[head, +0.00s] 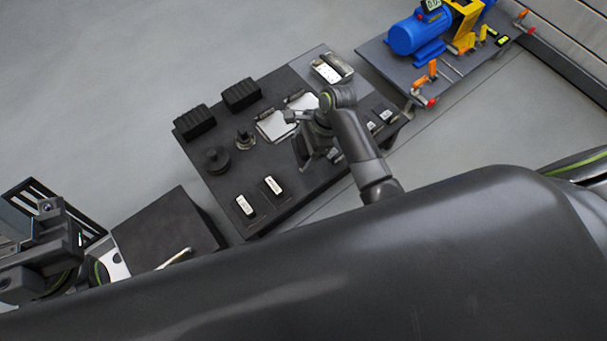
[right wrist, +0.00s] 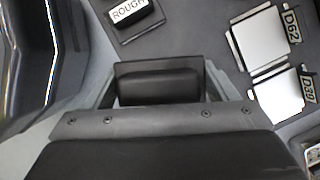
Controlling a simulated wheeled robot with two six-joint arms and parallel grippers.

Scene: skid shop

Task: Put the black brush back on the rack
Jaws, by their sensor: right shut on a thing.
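My right gripper (head: 308,152) is over the right part of the dark table. In the right wrist view its two fingers are closed on the sides of a black block (right wrist: 158,86), which looks like the black brush. The block's underside is hidden, so I cannot tell whether it touches the table. In the head view the gripper and arm hide most of it. My left gripper (head: 48,232) is at the left edge, and its finger opening is unclear. I cannot make out with certainty which thing is the rack.
The dark table (head: 222,186) bears two ribbed black blocks (head: 241,95), a round black part (head: 217,160) and white-labelled pieces (head: 244,205). A "ROUGH" label (right wrist: 129,11) and white plates (right wrist: 266,42) lie near the right gripper. A blue motor (head: 418,36) stands on another bench.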

